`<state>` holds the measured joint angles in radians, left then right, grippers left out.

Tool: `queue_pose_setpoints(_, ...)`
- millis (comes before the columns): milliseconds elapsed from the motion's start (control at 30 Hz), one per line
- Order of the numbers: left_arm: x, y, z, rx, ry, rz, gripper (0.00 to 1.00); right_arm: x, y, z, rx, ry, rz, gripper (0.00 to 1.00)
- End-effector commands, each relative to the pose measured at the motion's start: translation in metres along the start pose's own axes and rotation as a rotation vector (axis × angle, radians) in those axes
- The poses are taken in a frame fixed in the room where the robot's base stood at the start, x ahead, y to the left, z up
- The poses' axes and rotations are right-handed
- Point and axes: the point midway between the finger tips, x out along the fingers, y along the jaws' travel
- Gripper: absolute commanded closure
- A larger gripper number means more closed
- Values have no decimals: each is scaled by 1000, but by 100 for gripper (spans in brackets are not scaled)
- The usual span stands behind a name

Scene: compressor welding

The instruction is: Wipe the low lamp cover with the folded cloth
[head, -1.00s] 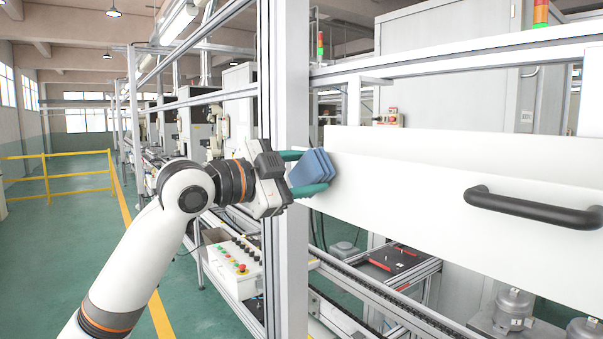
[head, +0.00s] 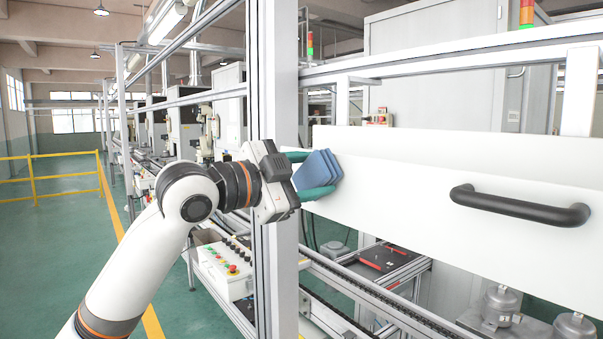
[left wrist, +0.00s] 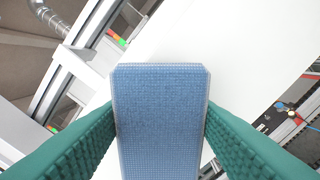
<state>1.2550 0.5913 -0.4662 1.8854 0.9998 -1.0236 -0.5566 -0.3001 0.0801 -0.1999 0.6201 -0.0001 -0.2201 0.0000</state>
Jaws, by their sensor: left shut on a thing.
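The folded blue cloth (head: 318,172) is held between the teal fingers of my left gripper (head: 312,174). In the left wrist view the cloth (left wrist: 160,120) fills the space between both fingers, pressed from each side. A long white panel with a black handle, which I take to be the low lamp cover (head: 400,190), spans the right half of the head view. The cloth is at the panel's left end, overlapping its face in the picture; I cannot tell if it touches. The white surface also shows beyond the cloth in the left wrist view (left wrist: 230,45). My right gripper is not in view.
A grey upright post (head: 275,100) stands right behind my left gripper. The black handle (head: 520,206) sticks out from the panel farther right. A button box (head: 228,268) and a conveyor rail (head: 365,300) lie below. A yellow railing (head: 50,178) stands far left.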

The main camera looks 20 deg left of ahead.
Motion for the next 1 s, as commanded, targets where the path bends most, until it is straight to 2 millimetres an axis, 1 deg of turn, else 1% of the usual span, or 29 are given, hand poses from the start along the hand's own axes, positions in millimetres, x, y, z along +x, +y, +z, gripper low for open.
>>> queue_pose_setpoints(133, 0, -4, 6, 1, 0, 0, 68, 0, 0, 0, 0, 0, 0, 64)
queue_pose_setpoints(333, 3, -4, 5, -1, 1, 1, 68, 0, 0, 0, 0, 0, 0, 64)
queue_pose_setpoints(800, 6, 20, -24, -2, 3, 1, 68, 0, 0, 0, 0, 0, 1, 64)
queue_pose_setpoints(1000, 6, 21, -26, 0, 1, 1, 68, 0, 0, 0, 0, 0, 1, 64)
